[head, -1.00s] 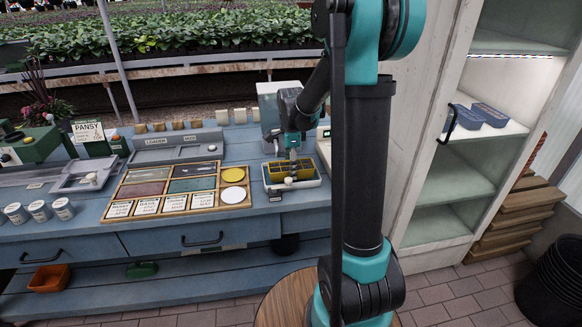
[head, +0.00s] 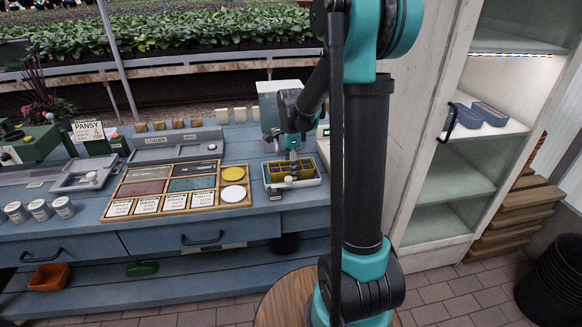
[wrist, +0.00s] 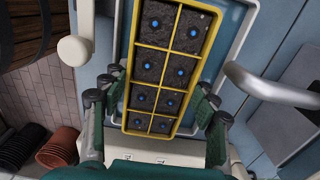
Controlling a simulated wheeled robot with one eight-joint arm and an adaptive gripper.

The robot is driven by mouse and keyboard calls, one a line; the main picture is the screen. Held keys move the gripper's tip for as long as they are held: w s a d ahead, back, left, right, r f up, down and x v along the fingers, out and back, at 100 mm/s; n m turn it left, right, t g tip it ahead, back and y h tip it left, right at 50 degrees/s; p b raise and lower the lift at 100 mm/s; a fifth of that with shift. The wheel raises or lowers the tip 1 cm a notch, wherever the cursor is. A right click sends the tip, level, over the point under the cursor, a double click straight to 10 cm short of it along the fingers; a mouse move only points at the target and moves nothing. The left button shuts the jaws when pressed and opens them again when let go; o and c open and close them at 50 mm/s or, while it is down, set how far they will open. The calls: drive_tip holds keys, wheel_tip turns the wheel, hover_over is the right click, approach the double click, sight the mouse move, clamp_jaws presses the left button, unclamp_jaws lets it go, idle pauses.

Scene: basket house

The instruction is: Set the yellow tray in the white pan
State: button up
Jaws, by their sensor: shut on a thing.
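The yellow tray (wrist: 187,17) has several cells of dark soil, each with a blue dot, in the wrist view. In the head view the yellow tray (head: 281,181) sits low within the rim of the white pan (head: 312,182). The pan's pale rim (wrist: 233,45) also surrounds the tray in the wrist view. My gripper (head: 291,158) is above the tray in the head view. In the wrist view its fingers (wrist: 157,97) lie on both sides of the tray's near end, shut on it. Whether the tray touches the pan's floor is hidden.
A wooden box of colored compartments (head: 180,187) stands left of the pan on the blue bench (head: 300,217). A white machine (head: 281,98) stands behind the pan. A pale shelf cabinet (head: 455,190) is to the right. A curved metal handle (wrist: 265,85) is close in the wrist view.

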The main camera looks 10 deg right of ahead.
drive_tip(key=shift+f, duration=0.4)
drive_tip(key=o, duration=1.5)
drive_tip(key=o, duration=0.4)
drive_tip(key=shift+r, duration=0.15)
drive_tip(key=shift+r, duration=3.9)
